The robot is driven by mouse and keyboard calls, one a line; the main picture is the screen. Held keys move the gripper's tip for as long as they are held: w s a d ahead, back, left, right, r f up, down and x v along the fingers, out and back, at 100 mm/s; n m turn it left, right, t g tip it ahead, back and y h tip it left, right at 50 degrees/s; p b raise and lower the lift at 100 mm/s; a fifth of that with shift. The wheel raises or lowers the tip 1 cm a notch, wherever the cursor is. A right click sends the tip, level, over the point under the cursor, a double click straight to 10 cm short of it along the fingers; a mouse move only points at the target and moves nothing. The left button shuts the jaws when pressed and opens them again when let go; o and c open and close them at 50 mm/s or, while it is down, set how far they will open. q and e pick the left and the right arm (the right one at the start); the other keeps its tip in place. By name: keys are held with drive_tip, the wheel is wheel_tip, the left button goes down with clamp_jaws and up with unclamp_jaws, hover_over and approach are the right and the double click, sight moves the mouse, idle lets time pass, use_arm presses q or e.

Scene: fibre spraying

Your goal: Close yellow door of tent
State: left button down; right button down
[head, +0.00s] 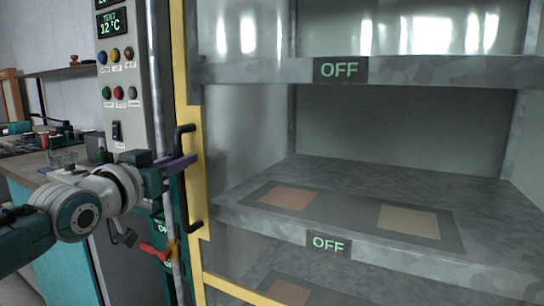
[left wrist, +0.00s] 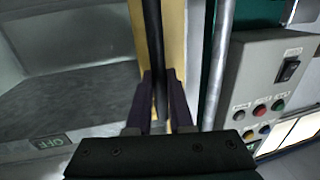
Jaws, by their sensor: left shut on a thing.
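The yellow door (head: 192,150) of the tent is at the centre left of the head view, with a clear pane and a black vertical handle (head: 182,205). The shelves behind it show, some of them through the pane. My left gripper (head: 186,160) is at the upper part of the handle, its purple fingers shut on it. In the left wrist view, the fingers (left wrist: 162,100) close around the dark handle bar (left wrist: 155,50), in front of the yellow frame (left wrist: 173,45). My right gripper is not in view.
A grey control panel (head: 117,80) with coloured buttons stands left of the door. Metal shelves (head: 430,75) carry OFF displays. A mat with two coloured squares (head: 408,220) lies on the middle shelf. A cluttered workbench (head: 30,162) is at the far left, and a red lever (head: 153,252) is below my gripper.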

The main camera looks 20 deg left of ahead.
use_arm(q)
drive_tip(key=shift+a+f, duration=0.15)
drive_tip(key=c, duration=1.3)
unclamp_jaws()
drive_tip(key=o, duration=0.5)
drive_tip(key=s+d+p, duration=0.1)
drive_tip(key=s+p, duration=0.1)
drive_tip(key=s, duration=0.8)
drive_tip(key=shift+d, duration=0.1)
